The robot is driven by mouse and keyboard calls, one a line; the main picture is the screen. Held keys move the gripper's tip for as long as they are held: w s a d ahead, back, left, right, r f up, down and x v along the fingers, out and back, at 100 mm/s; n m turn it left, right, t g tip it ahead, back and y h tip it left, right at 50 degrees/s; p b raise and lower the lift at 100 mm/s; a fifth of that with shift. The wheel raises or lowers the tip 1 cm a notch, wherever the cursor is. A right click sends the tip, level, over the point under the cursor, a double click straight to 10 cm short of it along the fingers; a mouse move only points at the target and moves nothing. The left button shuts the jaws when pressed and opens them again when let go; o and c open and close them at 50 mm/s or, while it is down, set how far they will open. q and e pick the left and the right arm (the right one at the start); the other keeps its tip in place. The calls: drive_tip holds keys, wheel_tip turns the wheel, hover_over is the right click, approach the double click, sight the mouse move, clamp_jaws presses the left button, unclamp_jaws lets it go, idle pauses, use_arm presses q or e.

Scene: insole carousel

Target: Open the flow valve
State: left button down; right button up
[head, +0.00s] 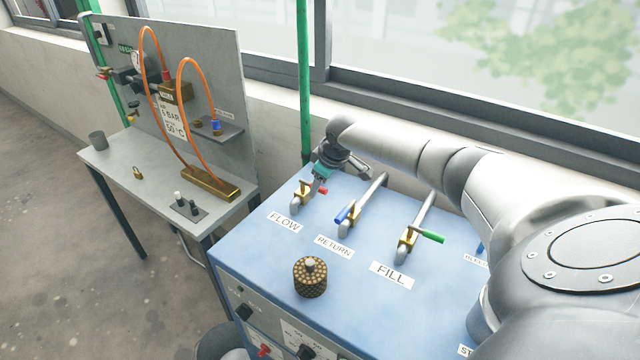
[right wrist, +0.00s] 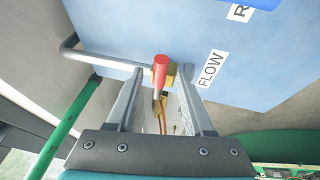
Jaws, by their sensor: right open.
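The flow valve (head: 305,189) is a brass body on a grey pipe at the back left of the blue cabinet top, behind the FLOW label (head: 285,222). Its red handle (head: 323,191) sticks out to the right of the valve body, across the pipe. My right gripper (head: 319,181) reaches down at the valve from behind. In the right wrist view its two fingers (right wrist: 160,88) are apart, with the red handle (right wrist: 160,66) in the gap near the fingertips. I cannot tell whether a finger touches it. My left gripper is out of view.
A return valve with a blue handle (head: 344,213) and a fill valve with a green handle (head: 428,236) stand to the right. A knobbed brown cap (head: 310,278) sits in front. A grey bench (head: 150,165) with orange hoses stands left. A window wall is behind.

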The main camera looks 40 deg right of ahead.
drive_tip(key=shift+c, duration=0.2)
clamp_jaws()
idle(1.3)
